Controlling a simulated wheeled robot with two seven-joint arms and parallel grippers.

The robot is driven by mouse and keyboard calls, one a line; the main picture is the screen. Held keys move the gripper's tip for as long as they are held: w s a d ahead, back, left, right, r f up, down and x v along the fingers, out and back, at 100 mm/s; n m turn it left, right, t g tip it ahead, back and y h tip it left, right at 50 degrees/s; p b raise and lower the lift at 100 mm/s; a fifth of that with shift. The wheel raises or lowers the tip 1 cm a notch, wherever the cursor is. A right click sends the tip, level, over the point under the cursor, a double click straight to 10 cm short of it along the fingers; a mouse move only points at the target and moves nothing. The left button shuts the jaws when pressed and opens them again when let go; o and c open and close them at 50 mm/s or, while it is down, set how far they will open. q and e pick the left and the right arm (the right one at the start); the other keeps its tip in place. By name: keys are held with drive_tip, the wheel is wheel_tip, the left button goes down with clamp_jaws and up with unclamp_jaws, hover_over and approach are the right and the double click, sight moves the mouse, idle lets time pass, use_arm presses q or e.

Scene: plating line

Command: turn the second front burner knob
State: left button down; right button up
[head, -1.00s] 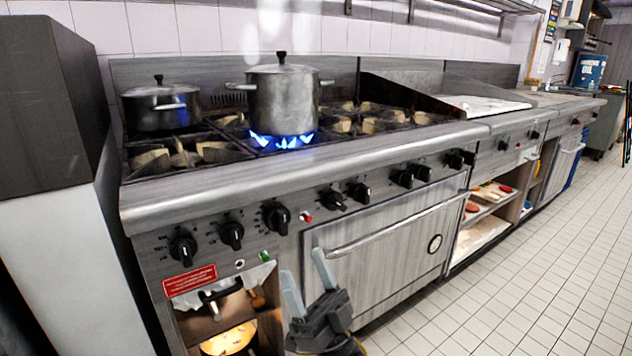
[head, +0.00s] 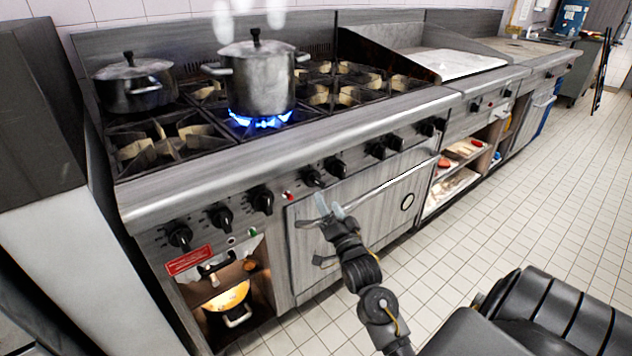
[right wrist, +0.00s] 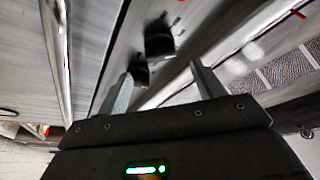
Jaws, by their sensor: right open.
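A row of black knobs runs along the stove's front panel. The second knob from the left (head: 220,217) stands between the leftmost knob (head: 179,236) and the third knob (head: 261,199). My right gripper (head: 328,206) is open and empty in front of the oven door's top, just below the fourth knob (head: 312,177) and fifth knob (head: 336,167). In the right wrist view, a larger-looking knob (right wrist: 158,38) and a smaller-looking knob (right wrist: 140,72) show beyond and between the open fingers (right wrist: 161,70), apart from them. My left gripper is not in view.
A tall pot (head: 262,85) stands over a blue flame (head: 260,122); a lidded pot (head: 136,88) stands to its left. The oven handle (head: 370,194) runs across the door near my gripper. A lit lower shelf holds a pan (head: 228,303). Tiled floor (head: 520,200) is free at right.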

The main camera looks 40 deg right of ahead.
sight(319, 185)
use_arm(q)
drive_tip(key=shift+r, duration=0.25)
use_arm(e)
drive_tip(key=x, duration=0.8)
drive_tip(key=shift+w+r, duration=0.1)
drive_tip(key=shift+w, duration=0.25)
drive_tip(key=shift+c, duration=0.5)
drive_tip(key=c, duration=0.8)
